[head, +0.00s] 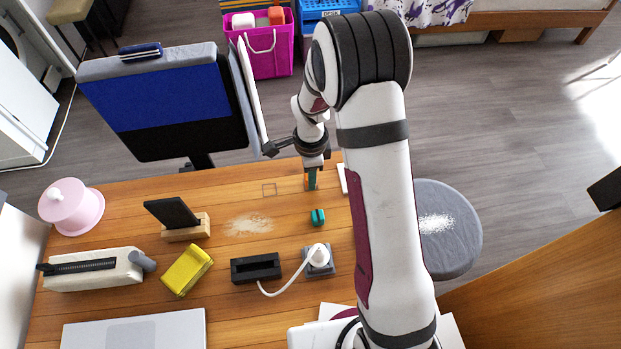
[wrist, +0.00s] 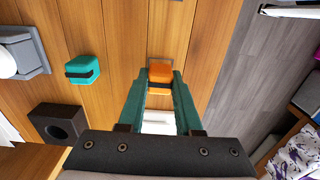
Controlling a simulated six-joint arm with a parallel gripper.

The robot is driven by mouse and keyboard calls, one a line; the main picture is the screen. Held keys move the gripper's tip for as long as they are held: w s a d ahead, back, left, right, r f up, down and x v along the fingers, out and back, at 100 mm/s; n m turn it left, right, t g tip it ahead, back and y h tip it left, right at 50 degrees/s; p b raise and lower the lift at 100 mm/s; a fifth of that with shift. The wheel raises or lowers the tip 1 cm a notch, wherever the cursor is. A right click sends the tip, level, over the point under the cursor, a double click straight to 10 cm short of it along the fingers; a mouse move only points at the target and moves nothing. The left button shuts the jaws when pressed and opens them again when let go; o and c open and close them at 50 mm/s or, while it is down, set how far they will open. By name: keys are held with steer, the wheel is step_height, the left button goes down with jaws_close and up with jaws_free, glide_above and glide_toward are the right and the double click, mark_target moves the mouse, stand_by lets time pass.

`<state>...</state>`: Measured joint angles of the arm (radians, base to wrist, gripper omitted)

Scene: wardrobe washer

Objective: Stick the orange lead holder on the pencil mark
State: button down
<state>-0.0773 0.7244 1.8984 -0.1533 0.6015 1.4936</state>
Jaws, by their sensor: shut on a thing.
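The orange lead holder (wrist: 160,73) is a small block with a dark band, between the teal fingertips of my gripper (wrist: 160,84) in the wrist view. My gripper (head: 312,180) is shut on it. In the head view only a sliver of the orange lead holder (head: 306,182) shows beside the fingers, near the table's far edge. I cannot tell whether it touches the table.
A teal holder (head: 318,217) stands nearer on the table (head: 110,210). A white plug (head: 318,256) and black block (head: 255,268) are nearer still. A phone stand (head: 180,222) is left. A chair (head: 165,100) borders the far edge.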

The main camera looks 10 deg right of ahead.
steer(key=shift+f, duration=0.4)
stand_by(0.5)
steer(key=c, duration=0.5)
jaws_free()
steer(key=shift+r, duration=3.5)
